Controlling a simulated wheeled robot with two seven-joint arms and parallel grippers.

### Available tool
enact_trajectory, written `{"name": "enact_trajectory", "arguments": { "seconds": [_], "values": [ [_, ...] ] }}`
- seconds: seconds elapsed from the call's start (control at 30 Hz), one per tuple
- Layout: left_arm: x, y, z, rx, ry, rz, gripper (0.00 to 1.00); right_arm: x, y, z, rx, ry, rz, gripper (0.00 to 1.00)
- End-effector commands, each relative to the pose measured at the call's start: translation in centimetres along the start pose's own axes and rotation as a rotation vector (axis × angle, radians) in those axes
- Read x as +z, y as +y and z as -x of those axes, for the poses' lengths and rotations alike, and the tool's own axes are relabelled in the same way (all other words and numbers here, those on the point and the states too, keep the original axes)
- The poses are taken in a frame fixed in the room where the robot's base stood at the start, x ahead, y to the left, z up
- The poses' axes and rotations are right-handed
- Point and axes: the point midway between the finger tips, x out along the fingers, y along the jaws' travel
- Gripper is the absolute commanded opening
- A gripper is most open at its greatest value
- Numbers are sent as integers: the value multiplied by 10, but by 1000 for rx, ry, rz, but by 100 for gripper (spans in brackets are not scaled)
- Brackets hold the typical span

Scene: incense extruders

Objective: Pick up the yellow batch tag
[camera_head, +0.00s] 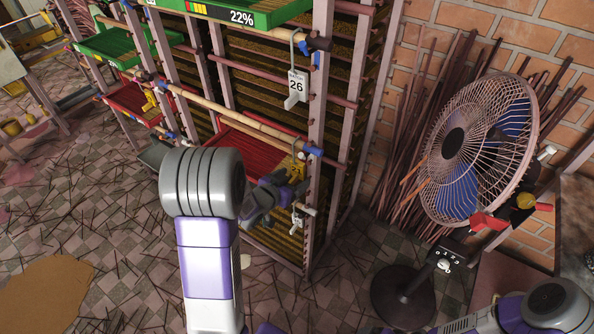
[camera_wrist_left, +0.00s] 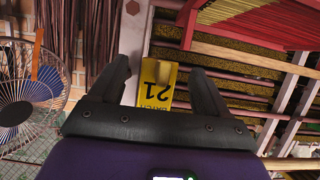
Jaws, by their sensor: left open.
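The yellow batch tag (camera_wrist_left: 157,84) shows in the left wrist view with an upside-down "21" on it. It lies between the two dark fingers of my left gripper (camera_wrist_left: 159,70), with a gap visible on each side. In the head view the yellow tag (camera_head: 297,170) hangs at the rack's front post, partly hidden by my left gripper (camera_head: 284,190). The left gripper is open and holds nothing. My right gripper is out of the head view; only part of that arm shows at the lower right.
The rack post (camera_head: 319,130) stands close beside the left gripper. A white tag "26" (camera_head: 296,88) hangs above. A red tray (camera_head: 240,153) lies behind the gripper. A pedestal fan (camera_head: 480,150) stands to the right. Sticks litter the tiled floor.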

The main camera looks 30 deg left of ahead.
Motion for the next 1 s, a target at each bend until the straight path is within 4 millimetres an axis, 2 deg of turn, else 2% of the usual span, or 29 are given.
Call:
{"name": "enact_trajectory", "arguments": {
  "seconds": [0.23,0.27,0.63,1.0],
  "values": [
    [-1,0,-2,-1,1,0,77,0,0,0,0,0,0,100],
    [-1,0,-2,-1,1,0,74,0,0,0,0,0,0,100],
    [-1,0,-2,-1,0,0,17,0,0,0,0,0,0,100],
    [-4,0,-1,0,1,0,15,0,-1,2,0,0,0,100]
  ]
}}
